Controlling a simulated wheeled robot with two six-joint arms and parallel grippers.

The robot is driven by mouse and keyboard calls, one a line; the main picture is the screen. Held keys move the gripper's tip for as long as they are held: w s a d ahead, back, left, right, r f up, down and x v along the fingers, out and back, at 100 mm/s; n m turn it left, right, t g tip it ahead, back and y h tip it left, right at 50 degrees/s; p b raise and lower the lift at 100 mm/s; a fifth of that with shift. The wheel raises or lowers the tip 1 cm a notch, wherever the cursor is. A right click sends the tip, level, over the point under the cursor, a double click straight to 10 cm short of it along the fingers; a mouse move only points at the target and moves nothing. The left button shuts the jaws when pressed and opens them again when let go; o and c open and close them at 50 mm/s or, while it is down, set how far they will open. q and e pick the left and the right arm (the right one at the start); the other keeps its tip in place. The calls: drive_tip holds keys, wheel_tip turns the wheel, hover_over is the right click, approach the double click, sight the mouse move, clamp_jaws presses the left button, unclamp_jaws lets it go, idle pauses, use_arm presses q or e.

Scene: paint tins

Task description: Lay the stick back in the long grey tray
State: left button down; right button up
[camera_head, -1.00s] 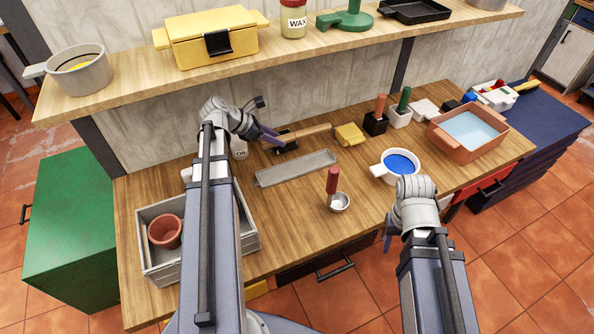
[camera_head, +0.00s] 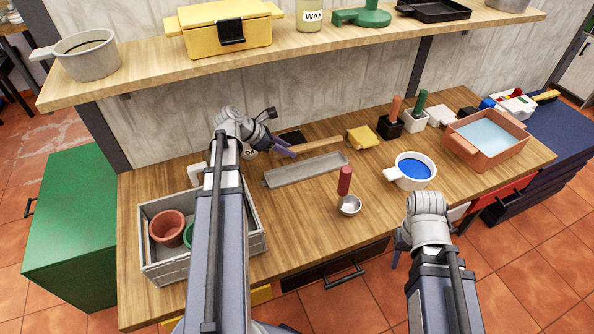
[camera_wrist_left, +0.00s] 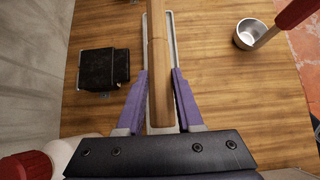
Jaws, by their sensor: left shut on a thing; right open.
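The stick (camera_head: 316,147) is a plain light-wood bar. My left gripper (camera_head: 286,151) is shut on it near its left end, and the stick points right, roughly along the tray. In the left wrist view the stick (camera_wrist_left: 158,50) runs away between the purple fingers. The long grey tray (camera_head: 305,172) is shallow and lies on the bench just in front of the stick. In the left wrist view the tray (camera_wrist_left: 172,40) shows beneath the stick, which appears above it. My right gripper (camera_head: 398,256) is open and empty, low by the bench's front edge, partly hidden by its arm.
A black block (camera_head: 291,137) stands behind the stick, and a yellow block (camera_head: 362,137) lies beyond its right end. A red-handled metal cup (camera_head: 349,206) stands in front of the tray. A white pot of blue paint (camera_head: 412,170) is to the right. The shelf (camera_head: 330,44) overhangs behind.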

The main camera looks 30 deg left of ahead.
use_arm(q)
drive_tip(key=shift+f+b, duration=4.2)
drive_tip(key=shift+f, duration=0.4)
drive_tip(key=shift+r, duration=0.1)
drive_tip(key=c, duration=0.6)
unclamp_jaws()
drive_tip(key=shift+o, duration=0.2)
drive_tip(key=p+v, duration=0.5)
drive_tip(key=v, duration=0.1)
drive_tip(key=shift+s+a+r, duration=0.1)
drive_tip(key=shift+a+r, duration=0.1)
drive_tip(key=shift+r, duration=0.05)
drive_tip(key=shift+s+a+r, duration=0.25)
drive_tip(key=shift+s, duration=0.1)
